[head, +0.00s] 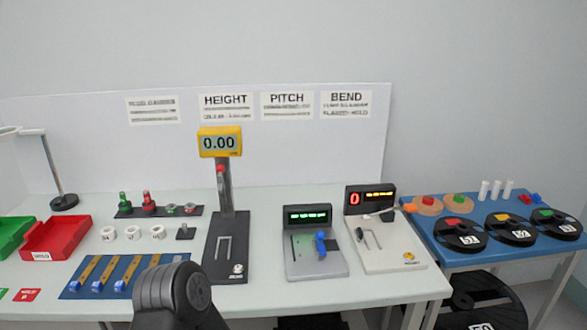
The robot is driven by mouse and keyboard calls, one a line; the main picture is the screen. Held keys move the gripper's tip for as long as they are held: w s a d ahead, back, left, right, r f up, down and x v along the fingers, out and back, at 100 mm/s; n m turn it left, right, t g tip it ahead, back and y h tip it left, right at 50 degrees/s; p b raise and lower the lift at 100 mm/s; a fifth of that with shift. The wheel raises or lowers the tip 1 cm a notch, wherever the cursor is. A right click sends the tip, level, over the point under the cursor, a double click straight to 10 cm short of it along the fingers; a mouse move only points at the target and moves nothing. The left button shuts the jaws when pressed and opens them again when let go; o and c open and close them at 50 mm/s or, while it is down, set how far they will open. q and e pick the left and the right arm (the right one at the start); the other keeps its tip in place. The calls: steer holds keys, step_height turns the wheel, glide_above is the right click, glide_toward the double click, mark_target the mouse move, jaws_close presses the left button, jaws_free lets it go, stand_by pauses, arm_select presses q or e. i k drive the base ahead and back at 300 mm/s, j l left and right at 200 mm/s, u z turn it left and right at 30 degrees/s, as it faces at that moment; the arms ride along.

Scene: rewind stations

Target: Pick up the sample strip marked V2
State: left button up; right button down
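Several narrow yellow-brown sample strips (106,271) with blue ends lie side by side on a blue mat (69,292) at the lower left of the table. Their markings are too small to read, so I cannot tell which is V2. A black rounded link of my own arm rises at the bottom edge and covers the mat's right end. No gripper fingers show in the head view.
A red bin (58,238) stands behind the mat on the left. White rolls (132,233) stand behind the strips. A height gauge (228,262) and two grey devices stand to the right. A blue table (455,262) with black reels adjoins on the right.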

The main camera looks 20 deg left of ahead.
mark_target(75, 286)
steer(key=u, duration=1.9)
steer(key=i+j+z, duration=0.1)
steer(key=z, duration=0.35)
steer(key=j+z, duration=0.25)
steer(key=z, duration=0.25)
steer(key=j+z, duration=0.2)
steer(key=z, duration=0.25)
steer(key=j+z, duration=0.2)
steer(key=z, duration=0.3)
steer(key=k+j+z, duration=0.1)
steer(key=j, duration=0.3)
steer(key=k+j+z, duration=0.1)
steer(key=j, duration=0.3)
steer(key=k+j+z, duration=0.1)
steer(key=j, duration=0.25)
steer(key=k+j+z, duration=0.1)
steer(key=j, duration=0.3)
steer(key=k+j+z, duration=0.1)
steer(key=j, duration=0.25)
steer(key=k, duration=0.05)
